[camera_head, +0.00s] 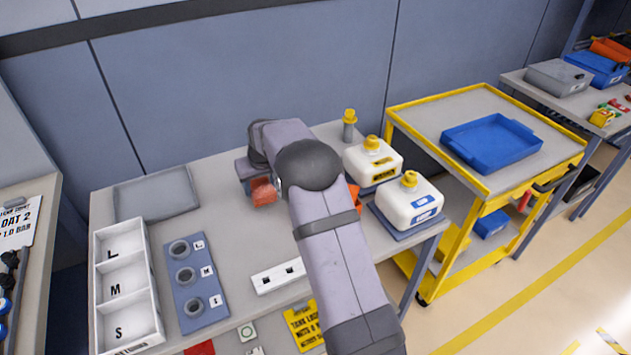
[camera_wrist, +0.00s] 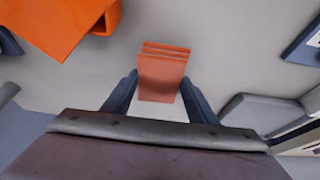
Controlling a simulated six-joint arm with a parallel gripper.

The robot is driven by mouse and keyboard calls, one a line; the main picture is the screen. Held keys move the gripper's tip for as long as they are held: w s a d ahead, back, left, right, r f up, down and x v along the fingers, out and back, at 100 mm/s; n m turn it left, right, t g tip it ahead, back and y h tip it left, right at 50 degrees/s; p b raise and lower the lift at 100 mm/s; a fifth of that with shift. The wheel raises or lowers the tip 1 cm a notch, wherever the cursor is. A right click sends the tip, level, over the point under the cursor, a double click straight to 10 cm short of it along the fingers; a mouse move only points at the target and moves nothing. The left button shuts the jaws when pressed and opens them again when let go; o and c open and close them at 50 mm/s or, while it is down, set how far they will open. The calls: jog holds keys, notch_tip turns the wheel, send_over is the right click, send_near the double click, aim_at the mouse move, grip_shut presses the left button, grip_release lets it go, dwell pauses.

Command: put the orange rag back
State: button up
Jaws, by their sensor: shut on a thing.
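The orange rag (camera_head: 263,193) is a small folded block of cloth held at the end of my gripper, over the left-middle part of the grey table. In the wrist view the rag (camera_wrist: 163,72) sits between the two dark fingers of my gripper (camera_wrist: 160,92), which is shut on it. Its layered far edge faces away from me. I cannot tell how high it is above the table. A larger orange open-sided holder (camera_wrist: 68,22) stands at the upper left of the wrist view. In the head view only a sliver of orange (camera_head: 353,194) shows behind my arm.
Two white jugs with yellow caps (camera_head: 373,160) (camera_head: 409,205) stand on pads at the table's right. A yellow-capped grey bottle (camera_head: 349,126) is behind them. A grey pad (camera_head: 156,194), a white sorting tray (camera_head: 98,300) and a blue socket plate (camera_head: 190,284) fill the left.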

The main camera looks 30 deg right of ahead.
jog(key=shift+w+d+f, duration=0.1)
jog(key=shift+w+d, duration=0.1)
jog(key=shift+w, duration=0.2)
jog(key=d+p, duration=0.4)
jog(key=d, duration=1.1)
jog(key=shift+p, duration=0.4)
jog(key=d+p, duration=0.1)
jog(key=d, duration=0.2)
jog(key=shift+s+f+p, duration=0.1)
jog(key=shift+p, duration=0.2)
jog(key=shift+f, duration=0.65)
jog(key=shift+f, duration=0.15)
jog(key=shift+f, duration=0.1)
jog(key=o, duration=1)
